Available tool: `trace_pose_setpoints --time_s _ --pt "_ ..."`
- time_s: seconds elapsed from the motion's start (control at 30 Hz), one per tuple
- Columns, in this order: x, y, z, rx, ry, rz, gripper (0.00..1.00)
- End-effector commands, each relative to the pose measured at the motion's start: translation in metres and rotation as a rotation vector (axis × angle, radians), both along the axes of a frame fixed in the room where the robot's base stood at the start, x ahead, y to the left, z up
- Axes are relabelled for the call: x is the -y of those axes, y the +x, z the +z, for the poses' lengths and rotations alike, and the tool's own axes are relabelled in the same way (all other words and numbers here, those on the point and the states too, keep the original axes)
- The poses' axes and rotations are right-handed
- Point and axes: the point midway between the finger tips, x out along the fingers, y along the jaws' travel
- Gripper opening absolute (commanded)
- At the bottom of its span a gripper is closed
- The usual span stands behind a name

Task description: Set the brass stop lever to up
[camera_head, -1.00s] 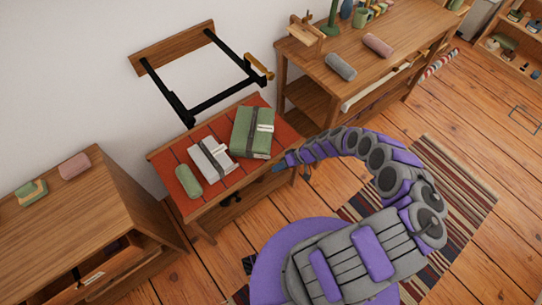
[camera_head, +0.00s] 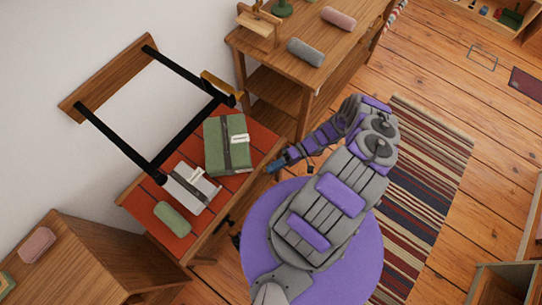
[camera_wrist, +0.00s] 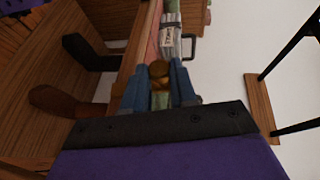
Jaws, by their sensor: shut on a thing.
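In the head view, my gripper (camera_head: 276,165) is beside the right front edge of the red-topped table (camera_head: 262,143). In the wrist view, the blue fingers of my gripper (camera_wrist: 157,75) are shut on a small round brass-coloured knob (camera_wrist: 158,69). The fingers hide its sides, and I cannot tell whether it belongs to the stop lever. My gripper is apart from this bar in the head view.
A green bundle (camera_head: 227,145), a pale bundle (camera_head: 192,187) and a green roll (camera_head: 172,217) lie on the table. A wooden desk (camera_head: 310,80) stands behind it. A striped rug (camera_head: 425,185) covers floor to the right.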

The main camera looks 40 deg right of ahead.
Motion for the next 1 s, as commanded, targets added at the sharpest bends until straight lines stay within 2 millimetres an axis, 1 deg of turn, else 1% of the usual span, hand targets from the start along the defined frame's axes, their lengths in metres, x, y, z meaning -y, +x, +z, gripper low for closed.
trace_pose_setpoints --time_s 0.03,0.3,0.73,0.77,1.0 --pt "0.0009 -0.0009 -0.0054 -0.007 0.005 0.0 0.0" --pt "-0.0001 -0.0041 -0.0045 -0.023 0.053 0.001 0.0" --pt "-0.0001 -0.005 -0.0047 -0.025 0.057 0.004 0.0" --pt "0.0 -0.005 -0.0047 -0.025 0.057 0.004 0.27" --pt "-0.0003 -0.0046 -0.0033 -0.025 0.061 0.002 0.5"
